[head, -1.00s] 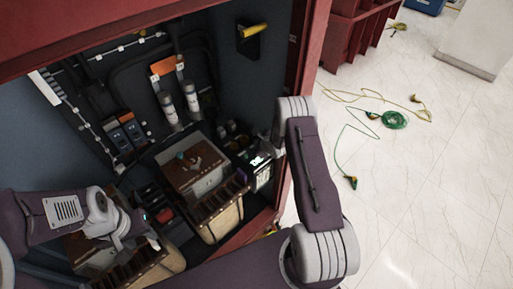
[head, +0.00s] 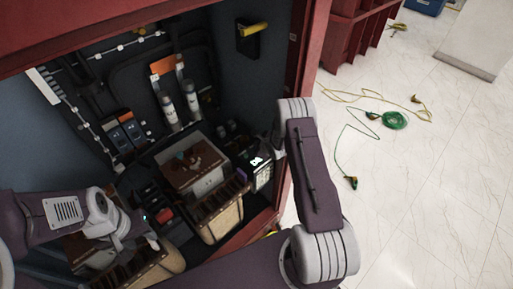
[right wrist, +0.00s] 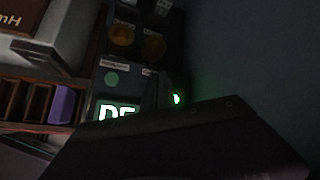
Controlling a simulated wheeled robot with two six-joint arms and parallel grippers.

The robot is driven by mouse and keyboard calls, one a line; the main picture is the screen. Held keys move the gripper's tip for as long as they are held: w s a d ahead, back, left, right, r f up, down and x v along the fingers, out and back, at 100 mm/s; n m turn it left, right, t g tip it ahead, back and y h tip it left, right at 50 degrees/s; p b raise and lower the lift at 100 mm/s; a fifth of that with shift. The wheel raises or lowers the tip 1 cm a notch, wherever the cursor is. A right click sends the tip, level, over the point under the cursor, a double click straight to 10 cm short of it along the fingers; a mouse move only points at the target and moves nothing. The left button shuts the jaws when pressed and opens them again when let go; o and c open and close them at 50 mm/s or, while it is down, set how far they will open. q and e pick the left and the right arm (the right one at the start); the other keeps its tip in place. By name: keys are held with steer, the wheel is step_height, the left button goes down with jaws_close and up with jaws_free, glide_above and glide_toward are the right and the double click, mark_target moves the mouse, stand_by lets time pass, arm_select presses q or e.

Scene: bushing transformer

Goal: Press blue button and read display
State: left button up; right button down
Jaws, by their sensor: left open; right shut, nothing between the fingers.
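A dark meter box (head: 262,176) with a lit display (head: 256,161) stands at the right inside the cabinet. I cannot make out a blue button. My right gripper (right wrist: 195,110) is shut and empty, a dark shape beside and partly over the meter's front. My left gripper (head: 148,229) is open and empty, over the front left boxes.
A brown-topped box (head: 193,166) stands left of the meter. Two white-and-grey cylinders (head: 180,104) and an orange block (head: 166,65) are at the back. The red cabinet edge (head: 300,60) borders the right side. Cables (head: 394,120) lie on the open floor outside.

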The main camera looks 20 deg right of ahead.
steer(key=shift+f, duration=0.45)
steer(key=shift+r, duration=0.1)
stand_by(0.4)
steer(key=shift+r+p, duration=0.55)
steer(key=shift+r, duration=0.25)
step_height(320, 180, up, 5)
steer(key=p, duration=0.4)
steer(key=shift+r+p, duration=0.1)
steer(key=shift+p, duration=0.2)
